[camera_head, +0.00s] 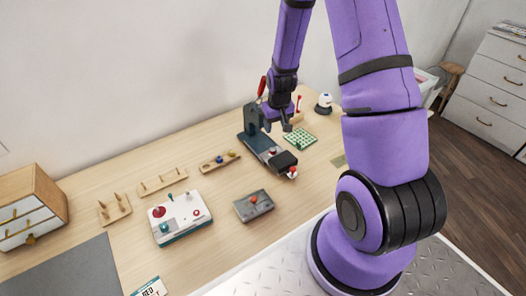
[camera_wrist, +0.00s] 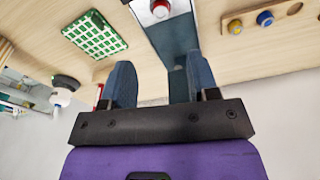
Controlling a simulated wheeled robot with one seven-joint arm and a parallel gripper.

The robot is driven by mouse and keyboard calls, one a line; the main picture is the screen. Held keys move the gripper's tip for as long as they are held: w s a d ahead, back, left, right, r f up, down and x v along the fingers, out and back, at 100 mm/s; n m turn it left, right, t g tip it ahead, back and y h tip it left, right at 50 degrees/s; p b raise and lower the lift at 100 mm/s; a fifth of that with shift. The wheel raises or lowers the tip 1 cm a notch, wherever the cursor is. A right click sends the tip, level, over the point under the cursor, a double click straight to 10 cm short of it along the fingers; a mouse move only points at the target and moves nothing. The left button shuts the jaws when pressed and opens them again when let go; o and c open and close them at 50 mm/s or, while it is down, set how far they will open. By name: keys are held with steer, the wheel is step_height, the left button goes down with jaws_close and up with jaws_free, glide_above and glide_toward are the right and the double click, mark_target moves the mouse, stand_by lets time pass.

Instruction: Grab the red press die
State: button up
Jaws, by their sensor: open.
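A small red-topped piece with a pale ring, which looks like the red press die (camera_wrist: 160,9), sits at the near end of the dark grey press (camera_head: 262,145). It also shows in the head view (camera_head: 292,171). My gripper (camera_head: 287,126) is above and beside the press, apart from the red piece. In the wrist view my gripper (camera_wrist: 159,68) is open, its two blue-grey fingers spread with nothing held between them. The press base (camera_wrist: 173,30) runs beyond the fingers towards the red piece, which is partly cut off by the top edge.
A wooden rack (camera_head: 208,166) holds a blue and a yellowish piece. A green-and-white gridded board (camera_head: 302,139) lies right of the press. A grey box with a red knob (camera_head: 242,209) and a white control box (camera_head: 186,223) stand nearer. The press's red-handled lever (camera_head: 262,87) rises beside my arm.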

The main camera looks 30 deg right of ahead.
mark_target(273, 149)
steer(key=shift+w+f, duration=0.25)
steer(key=shift+f, duration=1.8)
steer(key=shift+w+f, duration=0.2)
steer(key=shift+f, duration=1.8)
steer(key=shift+w+f, duration=0.25)
steer(key=shift+f, duration=1.8)
steer(key=shift+c, duration=0.3)
jaws_close()
